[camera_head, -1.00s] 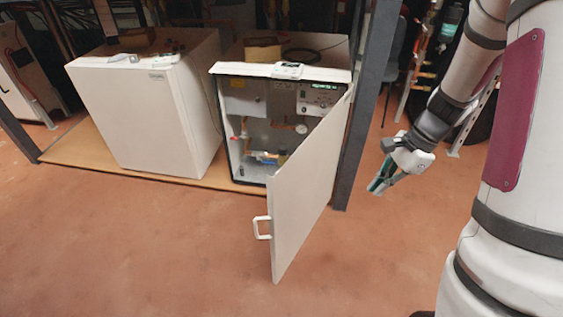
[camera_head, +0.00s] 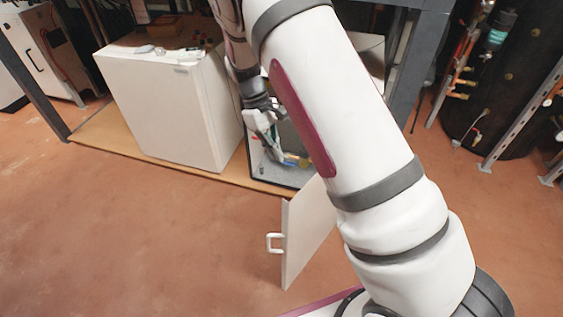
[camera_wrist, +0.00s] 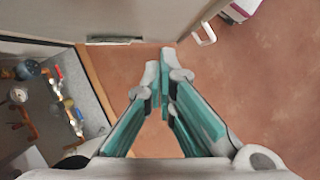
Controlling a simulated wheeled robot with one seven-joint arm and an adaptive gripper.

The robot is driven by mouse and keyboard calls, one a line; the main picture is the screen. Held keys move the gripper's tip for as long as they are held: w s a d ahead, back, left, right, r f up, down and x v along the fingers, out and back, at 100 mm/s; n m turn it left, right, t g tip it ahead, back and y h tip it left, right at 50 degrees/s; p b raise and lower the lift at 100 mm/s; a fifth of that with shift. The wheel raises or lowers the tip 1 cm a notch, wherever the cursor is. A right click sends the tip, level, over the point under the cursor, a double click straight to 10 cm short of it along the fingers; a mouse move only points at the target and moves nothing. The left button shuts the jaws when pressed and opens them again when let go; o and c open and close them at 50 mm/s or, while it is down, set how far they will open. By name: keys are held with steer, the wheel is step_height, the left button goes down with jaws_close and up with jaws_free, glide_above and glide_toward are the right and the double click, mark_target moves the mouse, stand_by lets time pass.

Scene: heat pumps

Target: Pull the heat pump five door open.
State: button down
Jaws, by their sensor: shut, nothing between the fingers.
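The heat pump door (camera_head: 307,232) is a pale panel that stands swung well open toward the front. Its white handle (camera_head: 275,243) is near the free edge. The handle also shows at the upper right of the wrist view (camera_wrist: 204,36), and the door panel (camera_wrist: 110,15) spans the top left. My gripper (camera_head: 275,143) is in front of the exposed cabinet interior (camera_head: 293,137), on the inner side of the door. Its teal fingers (camera_wrist: 160,60) are shut and empty, apart from the handle. My arm hides much of the cabinet and part of the door.
A closed white heat pump (camera_head: 160,110) stands to the left on a wooden base (camera_head: 95,130). A dark frame post (camera_head: 417,70) rises to the right. Pipes and valves (camera_wrist: 60,95) show inside the cabinet. Open reddish floor (camera_head: 130,240) lies in front.

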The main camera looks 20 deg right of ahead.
steer(key=s+d+f, duration=0.4)
steer(key=s+f, duration=0.2)
steer(key=f, duration=0.2)
steer(key=shift+s+f, duration=0.2)
steer(key=shift+f, duration=0.05)
steer(key=shift+d, duration=0.1)
steer(key=s+d+n+h+p, duration=0.1)
steer(key=s+d+n+p, duration=0.2)
steer(key=s+d+p, duration=0.3)
steer(key=s+d, duration=0.3)
steer(key=s, duration=0.3)
steer(key=shift+s+d+n+t, duration=0.25)
steer(key=shift+d+n+t, duration=0.05)
steer(key=shift+d+t, duration=0.1)
steer(key=w+a+r, duration=0.3)
steer(key=a+r, duration=0.3)
steer(key=r, duration=0.3)
steer(key=shift+w+a+r, duration=0.15)
steer(key=shift+w+a, duration=0.2)
steer(key=shift+a, duration=0.05)
